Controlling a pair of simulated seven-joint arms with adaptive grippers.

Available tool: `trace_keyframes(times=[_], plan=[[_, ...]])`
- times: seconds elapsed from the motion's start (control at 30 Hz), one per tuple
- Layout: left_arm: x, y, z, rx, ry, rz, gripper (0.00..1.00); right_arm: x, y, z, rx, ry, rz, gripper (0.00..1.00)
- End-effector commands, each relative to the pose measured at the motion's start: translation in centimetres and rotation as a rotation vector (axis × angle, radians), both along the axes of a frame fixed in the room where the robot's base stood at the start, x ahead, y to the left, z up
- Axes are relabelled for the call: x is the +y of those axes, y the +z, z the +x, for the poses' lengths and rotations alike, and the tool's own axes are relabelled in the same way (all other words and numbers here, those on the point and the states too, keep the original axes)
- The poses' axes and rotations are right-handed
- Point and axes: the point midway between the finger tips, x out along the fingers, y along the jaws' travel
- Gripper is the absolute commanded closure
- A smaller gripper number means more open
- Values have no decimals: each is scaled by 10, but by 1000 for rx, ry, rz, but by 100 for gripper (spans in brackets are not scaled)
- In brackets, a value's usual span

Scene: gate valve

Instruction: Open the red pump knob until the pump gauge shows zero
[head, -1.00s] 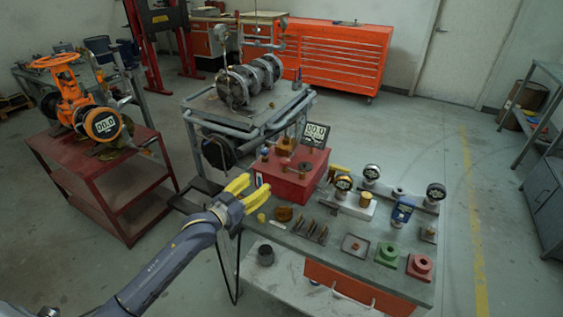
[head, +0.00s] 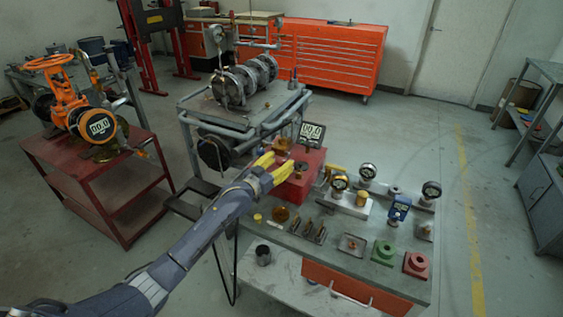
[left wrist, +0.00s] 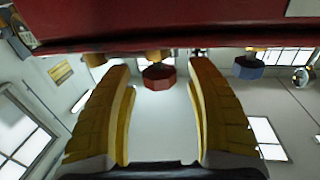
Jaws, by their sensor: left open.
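The red pump box (head: 312,160) stands at the back of the workbench, its left side partly hidden by my left gripper. The pump gauge (head: 312,132) is a dark display behind the box; its small digits look like zeros, but I cannot read them surely. My left gripper (head: 276,172) has yellow fingers and is open at the box's left side. In the left wrist view, the red knob (left wrist: 159,77) appears between the open fingers, toward their tips and near the red box's edge (left wrist: 160,28). I see no finger contact with it. My right gripper is not in view.
A blue knob (left wrist: 249,68) sits to the right of the red one in the wrist view. Gauges, a green block (head: 384,252) and a red block (head: 416,264) occupy the bench's right side. An orange valve (head: 62,95) stands on a red cart at left.

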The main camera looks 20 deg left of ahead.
Motion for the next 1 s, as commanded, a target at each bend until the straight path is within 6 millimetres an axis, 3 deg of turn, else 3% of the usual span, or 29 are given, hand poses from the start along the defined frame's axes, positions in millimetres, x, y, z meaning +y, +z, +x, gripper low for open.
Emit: trace_keyframes(times=[0.53, 1.0], plan=[[-4, 0, 9, 0, 0, -1, 44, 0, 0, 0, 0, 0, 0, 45], [-4, 1, 9, -2, 0, -1, 99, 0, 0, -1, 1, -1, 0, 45]])
